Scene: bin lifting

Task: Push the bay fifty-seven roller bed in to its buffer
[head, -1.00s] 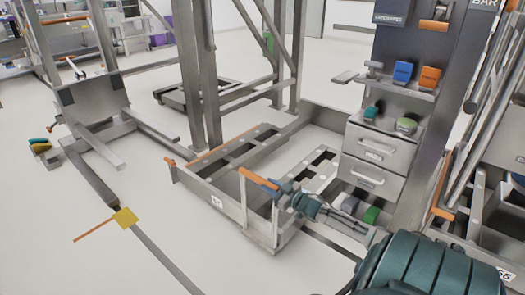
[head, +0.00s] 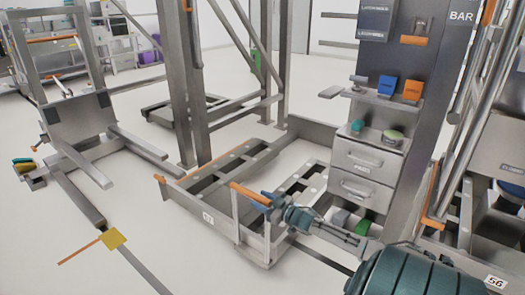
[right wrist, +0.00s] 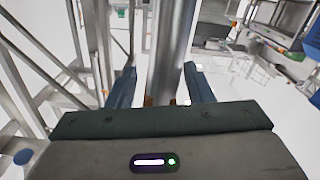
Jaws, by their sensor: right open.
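The roller bed (head: 247,239) is a low grey metal frame with openings in its deck and a label on its front that seems to read 57. An orange handle bar (head: 245,193) tops uprights at its near end. My right gripper (head: 267,203) is open at the right end of this handle, and its blue fingers overlap the bar in the picture. In the right wrist view a grey metal bar (right wrist: 168,55) passes between the two fingers (right wrist: 160,85), with bits of orange at its foot. I cannot tell whether they touch. My left gripper is out of view.
A grey drawer cabinet (head: 365,171) with blue and orange items stands right of the bed. Steel posts (head: 188,90) rise behind it. A floor rail with a yellow plate (head: 113,238) lies to the left. Open white floor lies between rail and bed.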

